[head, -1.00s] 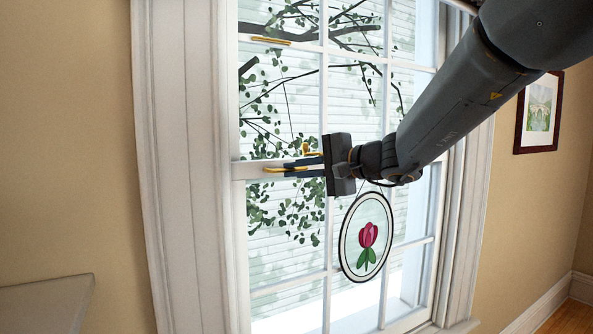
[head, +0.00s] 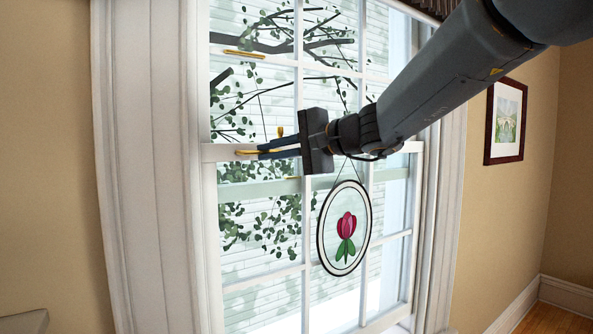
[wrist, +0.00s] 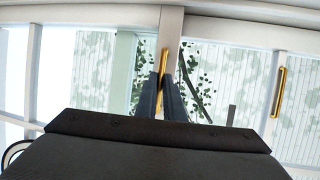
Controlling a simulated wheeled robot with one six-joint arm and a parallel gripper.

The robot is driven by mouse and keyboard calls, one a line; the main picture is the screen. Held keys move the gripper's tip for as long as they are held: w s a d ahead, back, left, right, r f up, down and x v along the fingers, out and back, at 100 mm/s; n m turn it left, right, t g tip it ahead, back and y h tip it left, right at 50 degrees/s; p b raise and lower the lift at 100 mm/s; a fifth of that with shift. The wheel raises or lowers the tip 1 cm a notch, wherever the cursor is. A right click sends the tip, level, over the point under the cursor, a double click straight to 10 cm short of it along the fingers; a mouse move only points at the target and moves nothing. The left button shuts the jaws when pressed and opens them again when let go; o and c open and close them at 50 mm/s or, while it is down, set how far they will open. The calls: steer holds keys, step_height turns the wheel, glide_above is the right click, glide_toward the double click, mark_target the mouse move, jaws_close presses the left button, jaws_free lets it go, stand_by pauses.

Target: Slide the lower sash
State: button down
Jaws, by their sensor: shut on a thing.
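The lower sash (head: 226,152) is a white framed window sash with small panes. Its top rail stands above a pale rail (head: 262,190) seen through its glass, so the sash is partly raised. My gripper (head: 262,151) is shut on a brass bar handle (head: 247,152) at this top rail. In the wrist view the handle (wrist: 164,62) shows between my two dark fingers (wrist: 162,92). The sash's bottom edge is partly cut off in the head view.
A round tulip sun-catcher (head: 346,225) hangs in front of the panes, below my arm. A second brass bar (head: 245,53) is higher up the window. A framed picture (head: 506,121) hangs on the right wall. A grey surface corner (head: 24,322) shows at lower left.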

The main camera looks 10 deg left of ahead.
steer(key=shift+r, duration=0.5)
steer(key=c, duration=1.9)
jaws_free()
steer(key=shift+o, duration=0.2)
steer(key=shift+f, duration=0.1)
steer(key=b+v, duration=0.2)
steer(key=v, duration=0.6)
steer(key=shift+b, duration=0.3)
steer(key=shift+a, duration=0.1)
